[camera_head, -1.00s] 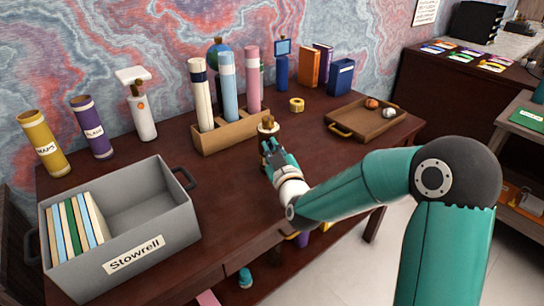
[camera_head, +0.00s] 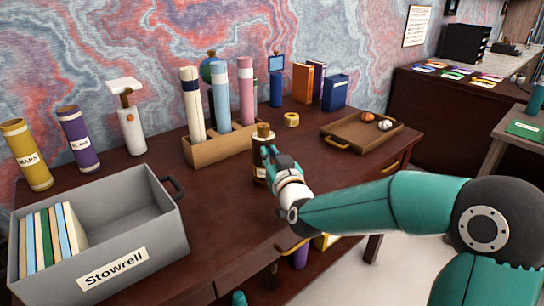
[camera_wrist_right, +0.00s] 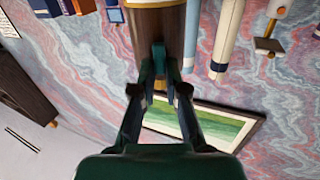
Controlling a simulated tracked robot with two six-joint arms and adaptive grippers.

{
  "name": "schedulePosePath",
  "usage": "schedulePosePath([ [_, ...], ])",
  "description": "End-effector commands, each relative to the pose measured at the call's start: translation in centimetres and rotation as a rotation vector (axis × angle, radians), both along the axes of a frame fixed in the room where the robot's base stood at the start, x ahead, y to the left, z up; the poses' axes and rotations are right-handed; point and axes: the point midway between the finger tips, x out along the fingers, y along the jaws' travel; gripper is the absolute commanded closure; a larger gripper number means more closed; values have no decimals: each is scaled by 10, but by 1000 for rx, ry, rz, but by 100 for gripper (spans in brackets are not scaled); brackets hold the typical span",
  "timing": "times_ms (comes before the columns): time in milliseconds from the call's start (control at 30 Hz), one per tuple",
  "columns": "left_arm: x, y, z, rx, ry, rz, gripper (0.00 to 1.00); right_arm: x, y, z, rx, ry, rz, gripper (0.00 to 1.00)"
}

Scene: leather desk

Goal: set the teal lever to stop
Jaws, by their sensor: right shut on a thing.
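My left gripper is not in view.
A grey Stowrell bin (camera_head: 130,275) with books stands at front left. A wooden holder (camera_head: 205,153) with several tubes is behind the bottle. A tape roll (camera_head: 291,119) and a wooden tray (camera_head: 345,141) with two small balls are to the right. Bare desk lies left of the gripper.

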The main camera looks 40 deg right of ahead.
Motion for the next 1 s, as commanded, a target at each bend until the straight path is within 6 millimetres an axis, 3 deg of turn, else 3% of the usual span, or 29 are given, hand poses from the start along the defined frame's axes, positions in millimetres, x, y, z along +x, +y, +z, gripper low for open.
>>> schedulePosePath([
  [133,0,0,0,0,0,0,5,0,1,-2,1,5,3,100],
  [167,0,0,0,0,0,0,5,0,1,-2,1,5,3,85],
  [300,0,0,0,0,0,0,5,0,1,-2,0,3,3,62],
  [733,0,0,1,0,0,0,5,-7,3,0,-1,0,1,62],
  [1000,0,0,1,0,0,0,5,-50,17,0,-1,-1,3,62],
])
